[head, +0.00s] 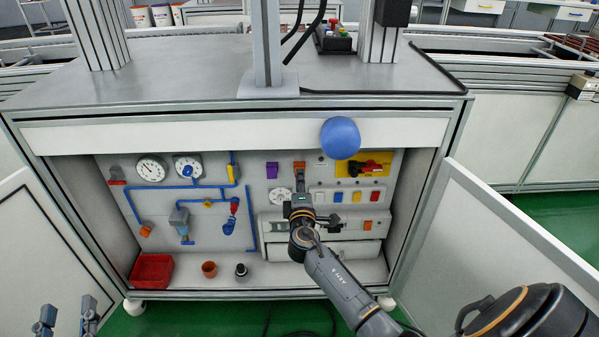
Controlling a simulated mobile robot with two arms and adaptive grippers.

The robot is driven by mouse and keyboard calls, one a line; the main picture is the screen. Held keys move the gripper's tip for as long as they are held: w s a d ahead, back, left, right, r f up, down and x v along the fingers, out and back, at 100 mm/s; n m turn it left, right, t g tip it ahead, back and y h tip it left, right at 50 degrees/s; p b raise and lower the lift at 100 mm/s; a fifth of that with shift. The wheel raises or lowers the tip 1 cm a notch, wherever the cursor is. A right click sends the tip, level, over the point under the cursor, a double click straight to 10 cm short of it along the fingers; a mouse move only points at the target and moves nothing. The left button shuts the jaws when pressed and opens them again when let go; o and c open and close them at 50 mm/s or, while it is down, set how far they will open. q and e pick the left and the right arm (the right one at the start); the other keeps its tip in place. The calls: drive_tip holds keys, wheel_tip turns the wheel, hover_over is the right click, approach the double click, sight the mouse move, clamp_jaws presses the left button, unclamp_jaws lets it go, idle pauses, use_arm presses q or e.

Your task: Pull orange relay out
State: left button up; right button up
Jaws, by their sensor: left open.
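The orange relay (299,166) is on the upper part of the back panel inside the open cabinet, right of a purple relay (272,170). My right gripper (300,182) points up the panel, with its fingertips at the lower edge of the orange relay. I cannot tell whether the fingers touch it or are closed around it. My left gripper (66,319) is open and empty at the bottom left, in front of the left cabinet door, and partly cut off by the picture edge.
A blue ball-like knob (340,138) hangs at the cabinet's top edge. A yellow plate (369,164) with a red-black switch is right of the relay.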

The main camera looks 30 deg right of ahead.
clamp_jaws()
drive_tip(key=shift+s, duration=0.1)
use_arm(q)
drive_tip(key=shift+a+f+g+y, duration=0.2)
drive_tip(key=shift+f+g+y, duration=0.2)
drive_tip(key=shift+f+g, duration=0.7)
use_arm(e)
drive_tip(key=shift+v, duration=1.45)
use_arm(q)
drive_tip(key=shift+f+t, duration=0.3)
drive_tip(key=shift+p, duration=0.3)
use_arm(e)
drive_tip(key=shift+s+a, duration=0.1)
drive_tip(key=shift+a, duration=0.05)
drive_tip(key=v, duration=0.2)
drive_tip(key=shift+s+a, duration=0.1)
drive_tip(key=shift+s, duration=0.2)
